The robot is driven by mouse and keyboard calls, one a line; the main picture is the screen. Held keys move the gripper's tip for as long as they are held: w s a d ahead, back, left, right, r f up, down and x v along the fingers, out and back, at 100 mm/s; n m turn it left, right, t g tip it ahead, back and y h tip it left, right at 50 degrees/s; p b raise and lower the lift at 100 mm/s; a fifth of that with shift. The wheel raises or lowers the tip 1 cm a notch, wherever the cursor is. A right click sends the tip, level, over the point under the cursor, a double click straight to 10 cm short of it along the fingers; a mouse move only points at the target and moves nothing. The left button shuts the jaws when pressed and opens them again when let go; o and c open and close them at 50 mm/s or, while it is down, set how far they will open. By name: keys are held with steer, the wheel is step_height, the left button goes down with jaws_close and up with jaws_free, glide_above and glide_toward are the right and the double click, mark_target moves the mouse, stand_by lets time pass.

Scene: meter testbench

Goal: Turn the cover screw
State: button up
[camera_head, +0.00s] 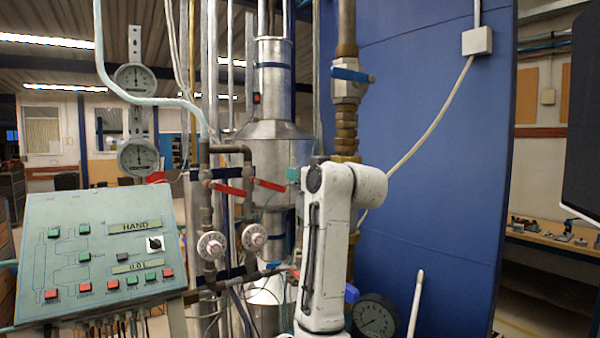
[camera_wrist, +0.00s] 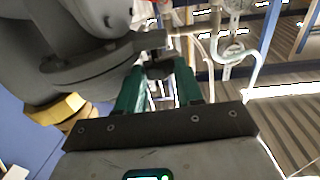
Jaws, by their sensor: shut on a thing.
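In the wrist view, the green fingers of my gripper (camera_wrist: 158,80) reach up on both sides of a small dark piece, which appears to be the cover screw (camera_wrist: 158,68). My gripper is shut on it. The screw sits at the end of a dark grey arm-like part of a large grey meter body (camera_wrist: 60,30). In the head view, my white arm hides most of the meter and the screw. Only a small green bit of my gripper (camera_head: 293,175) shows left of the arm's upper joint.
A brass hex fitting (camera_wrist: 58,112) is beside the grey body. In the head view, red-handled valves (camera_head: 230,189) and pipes stand left of my arm. A blue panel (camera_head: 440,180) stands behind to the right. A control console (camera_head: 100,250) is at left, a pressure gauge (camera_head: 375,317) low right.

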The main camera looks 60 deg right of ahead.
steer(key=shift+n+t+y, duration=0.3)
steer(key=shift+n+y, duration=0.1)
steer(key=shift+y, duration=0.2)
steer(key=o, duration=1)
steer(key=shift+o, duration=0.2)
steer(key=shift+s+f, duration=0.1)
steer(key=shift+s, duration=0.1)
